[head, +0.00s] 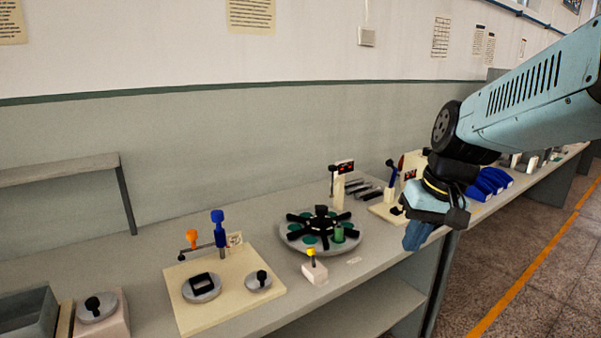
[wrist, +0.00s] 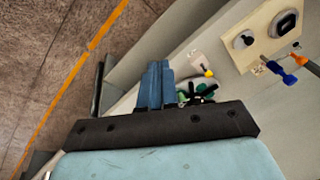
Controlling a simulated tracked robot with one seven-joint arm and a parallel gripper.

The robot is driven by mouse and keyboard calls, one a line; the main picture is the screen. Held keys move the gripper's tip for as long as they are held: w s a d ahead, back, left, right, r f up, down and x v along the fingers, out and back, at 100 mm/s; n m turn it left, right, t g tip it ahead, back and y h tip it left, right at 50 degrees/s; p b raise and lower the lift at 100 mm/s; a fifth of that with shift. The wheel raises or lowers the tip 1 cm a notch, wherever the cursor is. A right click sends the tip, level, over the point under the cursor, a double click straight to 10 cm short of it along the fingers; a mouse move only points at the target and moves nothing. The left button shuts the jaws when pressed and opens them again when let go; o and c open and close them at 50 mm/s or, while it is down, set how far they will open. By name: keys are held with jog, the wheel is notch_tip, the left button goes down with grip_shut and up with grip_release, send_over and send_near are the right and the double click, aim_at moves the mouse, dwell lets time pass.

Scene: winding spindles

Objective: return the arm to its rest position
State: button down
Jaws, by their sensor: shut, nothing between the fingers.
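My gripper (head: 418,236) hangs from my arm at the right of the head view, pointing down beside the bench's front edge. Its blue fingers are together with nothing between them; they also show in the wrist view (wrist: 157,84). The bench (head: 372,262) runs along the wall. A round turntable (head: 290,240) with a black spoked hub (head: 321,222) and a green cylinder (head: 338,234) stands on it, left of my gripper. In the wrist view my gripper's body hides part of the turntable.
A small white block with a yellow-topped lever (head: 314,270) stands before the turntable. A cream board (head: 215,309) with orange and blue levers is to its left. Blue parts (head: 490,183) and a cream-based device (head: 385,212) lie near my arm. Floor with an orange line (head: 520,267) is open at right.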

jog(key=s+d+r+t+h, duration=0.2)
jog(key=s+d+r+t, duration=0.1)
jog(key=s+r, duration=0.1)
jog(key=shift+s+r+t, duration=0.25)
jog(key=shift+s+t, duration=0.05)
jog(key=shift+s, duration=0.45)
